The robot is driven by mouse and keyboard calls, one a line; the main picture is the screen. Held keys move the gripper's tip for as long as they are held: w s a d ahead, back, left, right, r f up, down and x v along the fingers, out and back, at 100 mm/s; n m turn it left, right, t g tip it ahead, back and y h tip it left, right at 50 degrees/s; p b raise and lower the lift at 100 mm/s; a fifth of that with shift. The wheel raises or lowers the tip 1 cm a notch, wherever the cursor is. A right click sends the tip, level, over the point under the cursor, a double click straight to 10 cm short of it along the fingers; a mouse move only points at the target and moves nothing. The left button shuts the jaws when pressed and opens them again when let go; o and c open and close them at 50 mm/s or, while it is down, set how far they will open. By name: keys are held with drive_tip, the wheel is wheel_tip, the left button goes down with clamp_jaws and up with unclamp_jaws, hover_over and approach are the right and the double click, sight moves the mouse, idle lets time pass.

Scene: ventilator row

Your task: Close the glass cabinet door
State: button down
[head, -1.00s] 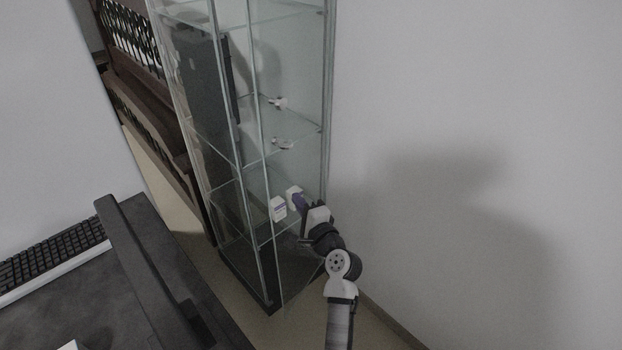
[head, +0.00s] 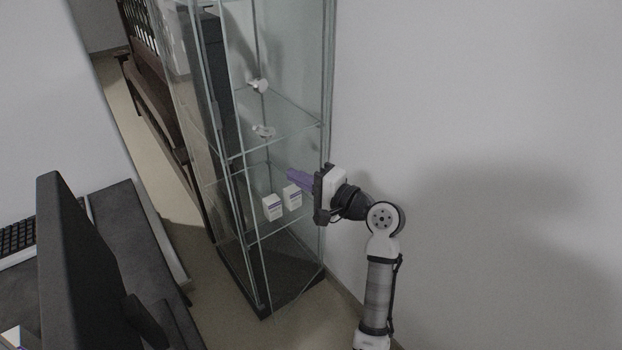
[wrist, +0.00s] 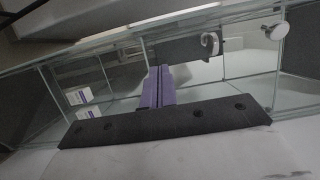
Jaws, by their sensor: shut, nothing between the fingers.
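The tall glass cabinet (head: 328,100) stands against the wall in the middle of the head view, with a dark base. Its clear door is hard to tell from the other panes, so I cannot tell how far open it is. My gripper (head: 298,178) is at the cabinet's right front edge, its purple fingers shut and empty, pointing left across the glass. Whether they touch a pane is unclear. In the wrist view the fingers (wrist: 158,88) are together in front of the cabinet's glass edges and shelves.
Two small white-and-purple boxes (head: 272,207) stand on a low shelf inside the cabinet. Small white items (head: 264,132) lie on shelves above. A dark monitor (head: 85,260) and desk are at lower left. The wall is at right; a strip of floor is clear left of the cabinet.

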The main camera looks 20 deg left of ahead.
sight(259, 158)
drive_tip(key=p+x, duration=0.2)
drive_tip(key=x, duration=0.6)
drive_tip(key=shift+w+a, duration=0.1)
drive_tip(key=shift+a, duration=0.1)
drive_tip(key=shift+a, duration=0.3)
drive_tip(key=w+a+m+t+h+p, duration=0.1)
drive_tip(key=w+a+m+t+p, duration=0.1)
drive_tip(key=a, duration=0.6)
drive_tip(key=t+p, duration=0.1)
drive_tip(key=p, duration=0.1)
drive_tip(key=shift+w+a+r+m+t+p, duration=0.2)
drive_tip(key=shift+w+r+m+t+p, duration=0.1)
drive_tip(key=shift+w+t+p, duration=0.1)
drive_tip(key=shift+s+f, duration=0.1)
drive_tip(key=shift+s, duration=0.05)
